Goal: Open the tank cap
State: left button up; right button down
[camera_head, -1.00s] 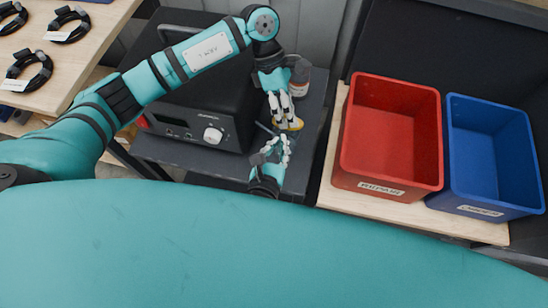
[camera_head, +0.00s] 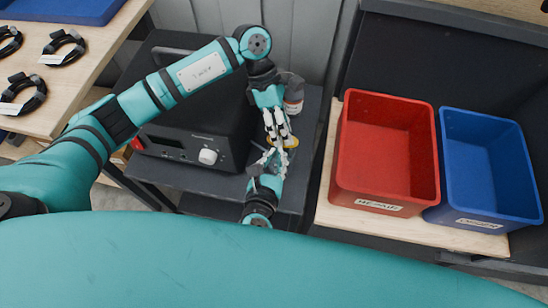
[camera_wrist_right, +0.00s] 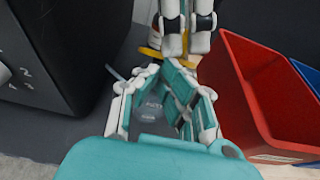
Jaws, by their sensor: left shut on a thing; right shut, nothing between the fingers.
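A yellow piece, which looks like the tank cap (camera_head: 291,142), shows at the left gripper's fingertips above the dark bench; the wrist view shows its yellow edge (camera_wrist_right: 150,53) too. My left gripper (camera_head: 281,138) points down and is shut on it, covering most of it. My right gripper (camera_head: 271,157) is just in front, its fingertips close to the left ones. In the wrist view the right gripper (camera_wrist_right: 168,68) is shut and empty. A clear, rounded thing with faint lettering (camera_wrist_right: 150,110) shows through the gap behind its fingers; I cannot tell if it is the tank.
A black device with a white knob (camera_head: 208,156) stands left of the grippers. A bottle with a white label (camera_head: 293,97) stands right behind the left gripper. A red bin (camera_head: 352,185) and a blue bin (camera_head: 498,210) stand at right. Coiled cables (camera_head: 63,47) lie at upper left.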

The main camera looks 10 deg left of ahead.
pick_arm(q)
jog(key=shift+s+f, duration=0.2)
jog(key=shift+f, duration=0.1)
jog(key=shift+r, duration=0.1)
